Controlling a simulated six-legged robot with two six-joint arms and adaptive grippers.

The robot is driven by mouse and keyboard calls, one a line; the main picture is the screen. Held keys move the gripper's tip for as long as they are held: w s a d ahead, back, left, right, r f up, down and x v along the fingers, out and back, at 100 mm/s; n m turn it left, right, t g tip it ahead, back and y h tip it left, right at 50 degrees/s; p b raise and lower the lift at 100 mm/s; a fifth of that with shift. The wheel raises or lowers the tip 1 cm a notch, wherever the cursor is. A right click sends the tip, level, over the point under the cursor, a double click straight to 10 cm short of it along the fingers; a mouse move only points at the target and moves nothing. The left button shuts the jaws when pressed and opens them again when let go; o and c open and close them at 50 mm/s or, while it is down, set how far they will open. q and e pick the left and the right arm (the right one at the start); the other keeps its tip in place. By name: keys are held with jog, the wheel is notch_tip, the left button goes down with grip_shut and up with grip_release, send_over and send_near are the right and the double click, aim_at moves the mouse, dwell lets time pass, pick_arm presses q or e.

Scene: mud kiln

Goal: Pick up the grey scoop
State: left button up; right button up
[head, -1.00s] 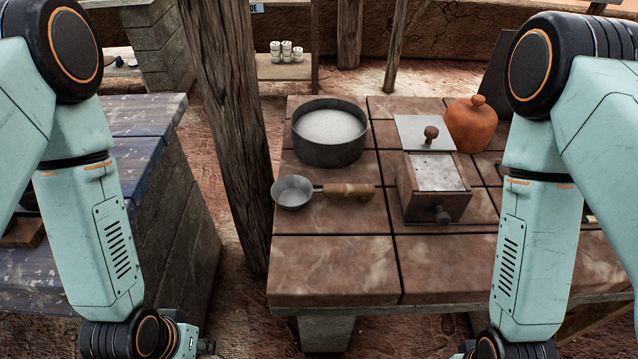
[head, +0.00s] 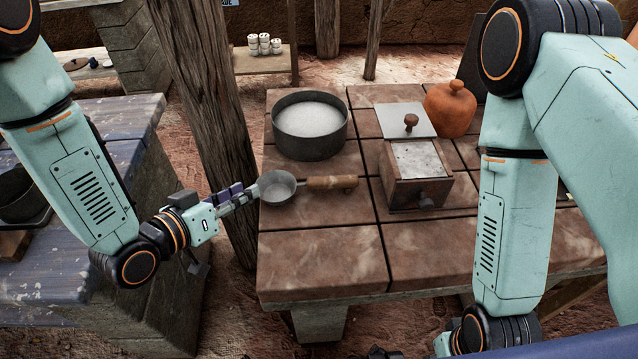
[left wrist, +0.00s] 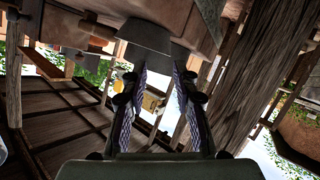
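The grey scoop (head: 278,188) lies on the tiled table, its round bowl to the left and its wooden handle (head: 331,183) pointing right. My left gripper (head: 250,194) is at the left side of the scoop's bowl, at the table's left edge. In the left wrist view its two fingers (left wrist: 158,68) stand apart, with a grey surface, apparently the scoop's bowl (left wrist: 148,36), just beyond the tips. Whether they touch it, I cannot tell. My right arm comes down at the right; its gripper is mostly cut off by the bottom edge.
A dark pot (head: 310,146) of white material stands behind the scoop. A wooden box (head: 416,176) with a drawer knob is to its right, and an orange lidded jar (head: 450,110) is behind that. A wooden post (head: 207,120) rises left of the table (head: 322,259). The front tiles are clear.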

aim_at(268, 176)
pick_arm(q)
jog(key=x, duration=0.6)
jog(key=shift+w+a+b, duration=0.2)
jog(key=shift+w+b, duration=0.1)
jog(key=shift+b, duration=0.1)
jog(key=shift+a, duration=0.2)
jog(key=shift+c, duration=0.5)
jog(key=shift+d, duration=0.1)
grip_shut()
